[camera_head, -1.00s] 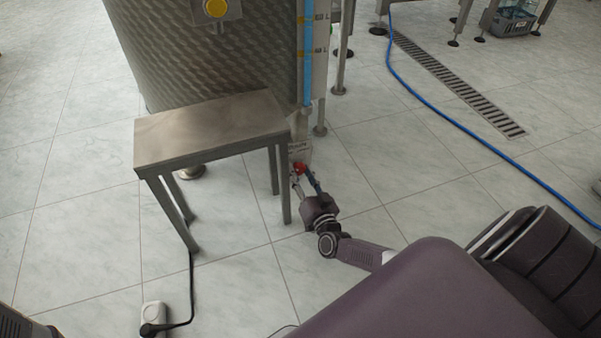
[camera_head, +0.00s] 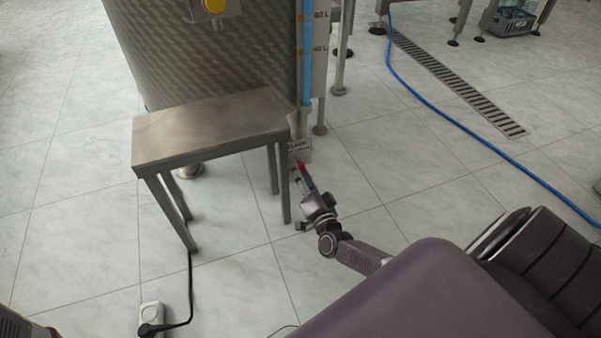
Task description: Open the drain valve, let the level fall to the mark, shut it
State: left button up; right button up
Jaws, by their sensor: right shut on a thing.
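A steel tank (camera_head: 225,62) with a dimpled wall stands at the top, its upper part out of view. On its right side is a level gauge with a blue column (camera_head: 307,62) and litre marks beside it. The top of the column is out of view. Low under the gauge is the drain valve, with a small red handle (camera_head: 300,166) by a pale label (camera_head: 300,149). My right gripper (camera_head: 303,175) reaches in from the lower right and is shut on the red handle, its fingers seen nearly edge-on. My left gripper is not in view.
A steel step stool (camera_head: 209,129) stands close left of the valve and my right gripper. A black cable runs to a white box (camera_head: 152,318) on the floor. A blue hose (camera_head: 436,108) and a floor drain (camera_head: 457,82) lie to the right. Tiled floor between is clear.

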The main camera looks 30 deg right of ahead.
jog(key=o, duration=1.2)
jog(key=shift+c, duration=0.2)
jog(key=v, duration=1.2)
dwell(5.4)
